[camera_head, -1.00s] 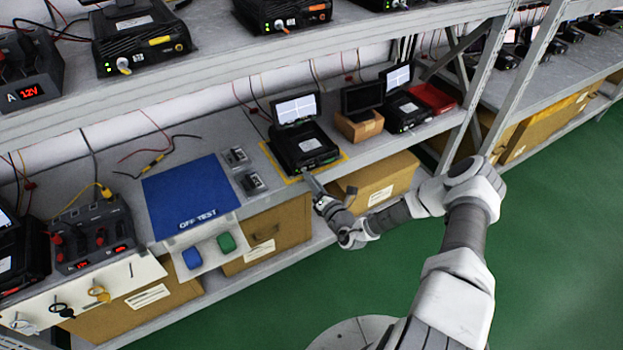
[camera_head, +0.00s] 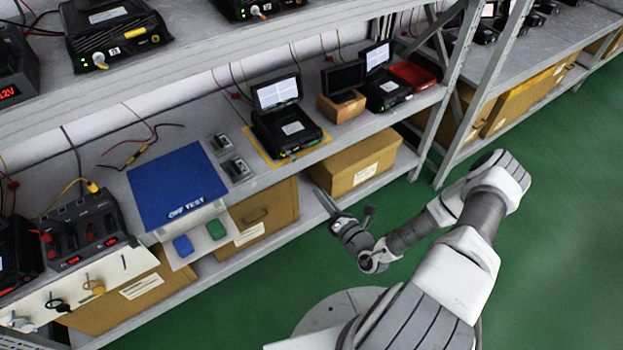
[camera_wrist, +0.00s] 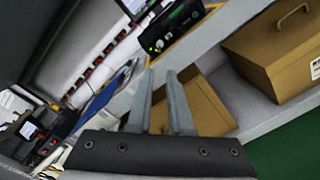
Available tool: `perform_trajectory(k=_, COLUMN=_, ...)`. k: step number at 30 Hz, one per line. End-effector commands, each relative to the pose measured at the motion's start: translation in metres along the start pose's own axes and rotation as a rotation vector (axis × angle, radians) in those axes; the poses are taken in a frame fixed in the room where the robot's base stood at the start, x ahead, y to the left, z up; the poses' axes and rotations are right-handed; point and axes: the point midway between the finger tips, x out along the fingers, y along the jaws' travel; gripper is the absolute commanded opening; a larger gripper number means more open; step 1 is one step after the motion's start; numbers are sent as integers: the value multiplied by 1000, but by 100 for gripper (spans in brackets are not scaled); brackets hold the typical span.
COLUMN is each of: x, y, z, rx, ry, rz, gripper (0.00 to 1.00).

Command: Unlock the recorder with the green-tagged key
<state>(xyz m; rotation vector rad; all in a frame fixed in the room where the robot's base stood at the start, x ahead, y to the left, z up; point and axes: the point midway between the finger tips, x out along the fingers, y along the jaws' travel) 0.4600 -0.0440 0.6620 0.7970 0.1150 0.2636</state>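The recorder (camera_head: 287,130), a black box with a lit screen on top, sits on a yellow-outlined spot on the middle shelf. Its front with green lights (camera_wrist: 158,45) shows at the top of the wrist view. My gripper (camera_head: 322,194) is in front of and below that shelf, clear of the recorder. In the wrist view its two fingers (camera_wrist: 160,74) stand apart with nothing visible between them. A green tag-like piece (camera_head: 216,229) and a blue one (camera_head: 183,245) are on a white panel below the blue mat. I cannot make out a key at either piece or at the recorder.
The blue mat (camera_head: 178,182) marked OFF TEST lies left of the recorder. Keys with yellow (camera_head: 93,287) and black (camera_head: 56,304) heads hang on a white strip at lower left. Cardboard boxes (camera_head: 357,165) fill the lower shelf. Green floor is free at right.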

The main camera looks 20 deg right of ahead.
Motion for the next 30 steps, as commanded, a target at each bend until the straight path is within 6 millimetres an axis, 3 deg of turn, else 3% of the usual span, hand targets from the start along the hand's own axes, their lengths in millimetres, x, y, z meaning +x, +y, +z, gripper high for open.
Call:
perform_trajectory(k=3, x=-16, y=0, z=0, rx=-1, ry=1, rz=-2, gripper=19)
perform_trajectory(k=9, x=-26, y=0, z=0, rx=-1, ry=0, rz=0, gripper=19)
perform_trajectory(k=25, x=-25, y=1, z=1, rx=-5, ry=3, rz=4, gripper=19)
perform_trajectory(k=30, x=-18, y=22, z=16, rx=-84, ry=50, rz=88, gripper=19)
